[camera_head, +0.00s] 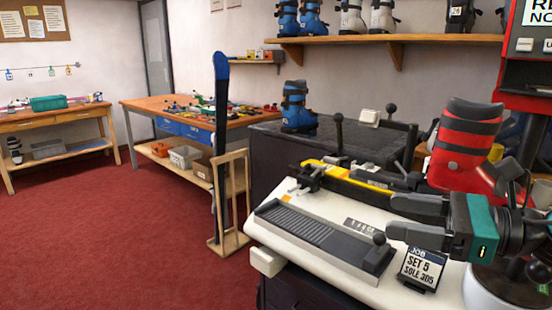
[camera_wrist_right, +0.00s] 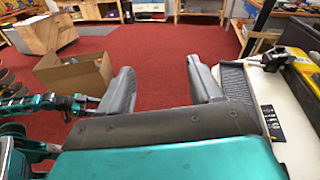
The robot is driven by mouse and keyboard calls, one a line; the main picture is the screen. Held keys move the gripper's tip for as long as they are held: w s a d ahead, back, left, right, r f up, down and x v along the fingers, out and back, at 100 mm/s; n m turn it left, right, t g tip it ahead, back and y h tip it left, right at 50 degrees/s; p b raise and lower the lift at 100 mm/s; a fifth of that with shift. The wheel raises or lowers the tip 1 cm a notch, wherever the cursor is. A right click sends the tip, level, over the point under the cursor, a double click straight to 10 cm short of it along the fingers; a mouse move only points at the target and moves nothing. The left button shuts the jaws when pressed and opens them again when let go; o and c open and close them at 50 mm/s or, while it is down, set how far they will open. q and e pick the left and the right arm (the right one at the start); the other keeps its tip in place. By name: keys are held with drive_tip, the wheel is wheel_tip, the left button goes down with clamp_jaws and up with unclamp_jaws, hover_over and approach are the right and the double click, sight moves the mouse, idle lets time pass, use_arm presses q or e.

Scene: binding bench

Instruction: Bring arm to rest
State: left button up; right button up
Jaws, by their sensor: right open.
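My right gripper (camera_head: 390,217) comes in from the right edge in the head view. Its two grey fingers are apart, with nothing between them. It hangs above the right part of the white bench top (camera_head: 330,262), over the black sign reading SET 5 SOLE 305 (camera_head: 422,267). In the right wrist view the fingers of this gripper (camera_wrist_right: 161,78) are spread, with red carpet showing in the gap. My left gripper does not show in the head view. Teal and black arm parts show at the left of the wrist view; no fingers can be made out there.
A red boot (camera_head: 462,145) stands behind the right gripper. A blue ski (camera_head: 221,130) stands upright beyond. An open cardboard box (camera_wrist_right: 75,73) sits on the carpet, otherwise largely clear.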

drive_tip(key=d+f+m+t+h, duration=0.3)
drive_tip(key=f+m+h, duration=0.5)
drive_tip(key=m, duration=0.9)
drive_tip(key=d+f+m+t+h, duration=0.2)
drive_tip(key=f+m+t+h, duration=0.4)
drive_tip(key=m, duration=1.2)
drive_tip(key=s+a+f+m+g, duration=0.4)
drive_tip(key=s+f+m+g, duration=0.3)
drive_tip(key=s, duration=0.3)
drive_tip(key=s+a+f+m+g, duration=0.4)
drive_tip(key=s+f+m+g, duration=0.1)
drive_tip(key=s+f+g, duration=0.4)
use_arm(q)
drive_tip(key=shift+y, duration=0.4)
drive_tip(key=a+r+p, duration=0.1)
drive_tip(key=p, duration=0.2)
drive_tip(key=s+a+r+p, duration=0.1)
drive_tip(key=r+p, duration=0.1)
drive_tip(key=p, duration=0.1)
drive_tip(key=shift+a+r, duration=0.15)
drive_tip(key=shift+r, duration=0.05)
use_arm(e)
drive_tip(key=w+a+f+t+y, duration=0.1)
drive_tip(key=w+a+f+t, duration=0.1)
drive_tip(key=w+t, duration=0.4)
drive_tip(key=f+t, duration=0.1)
drive_tip(key=t, duration=0.1)
drive_tip(key=shift+w+a+n+t, duration=0.15)
drive_tip(key=shift+a+n+t, duration=0.15)
drive_tip(key=shift+a, duration=0.05)
